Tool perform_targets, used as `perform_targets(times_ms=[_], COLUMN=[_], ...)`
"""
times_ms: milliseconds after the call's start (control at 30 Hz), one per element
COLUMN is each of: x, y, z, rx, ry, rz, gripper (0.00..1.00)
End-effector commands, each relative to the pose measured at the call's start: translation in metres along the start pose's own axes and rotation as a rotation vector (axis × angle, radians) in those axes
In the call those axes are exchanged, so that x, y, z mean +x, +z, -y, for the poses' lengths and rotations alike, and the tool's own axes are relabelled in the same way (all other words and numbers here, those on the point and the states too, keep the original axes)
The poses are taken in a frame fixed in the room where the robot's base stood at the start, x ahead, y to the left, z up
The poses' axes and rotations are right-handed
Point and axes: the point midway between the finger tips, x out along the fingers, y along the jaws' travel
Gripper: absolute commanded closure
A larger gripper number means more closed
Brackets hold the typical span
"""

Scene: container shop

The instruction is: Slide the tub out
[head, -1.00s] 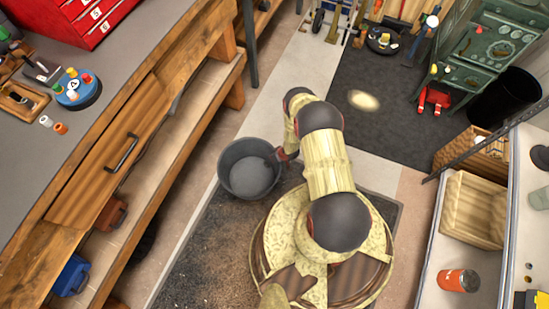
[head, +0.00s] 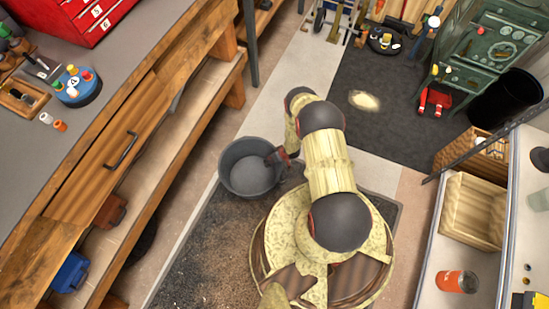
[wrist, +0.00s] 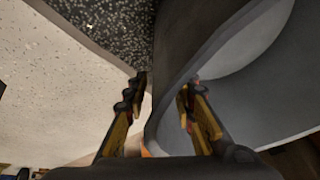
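The tub (head: 240,182) is a round dark grey open bucket, standing upright on the floor left of my arm, by the edge of the dark mat. My gripper (head: 272,160) is at the right side of its rim in the head view. In the wrist view, my gripper (wrist: 162,95) straddles the tub's wall (wrist: 168,120). One finger is outside and the other is inside the rim. A narrow light gap shows between the outer finger and the wall, so the fingers look open. The inside finger's contact with the wall cannot be told.
A wooden workbench (head: 165,130) with a drawer and lower shelf runs along the left. A dark mat (head: 195,260) lies under my base. Pale floor (head: 262,105) lies beyond the tub. A white counter (head: 435,285) with a wooden crate (head: 472,215) stands at right.

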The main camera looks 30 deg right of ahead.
Motion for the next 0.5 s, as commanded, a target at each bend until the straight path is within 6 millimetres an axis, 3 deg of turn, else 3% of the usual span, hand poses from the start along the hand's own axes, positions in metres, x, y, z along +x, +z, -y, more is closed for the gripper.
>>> perform_targets(times_ms=[267,500], x=[-0.004,-0.032], y=[-0.001,-0.001], z=[0.0,0.0], rx=[0.0,0.002], ry=[0.0,0.001], rz=[-0.001,0.0], gripper=[0.74,0.74])
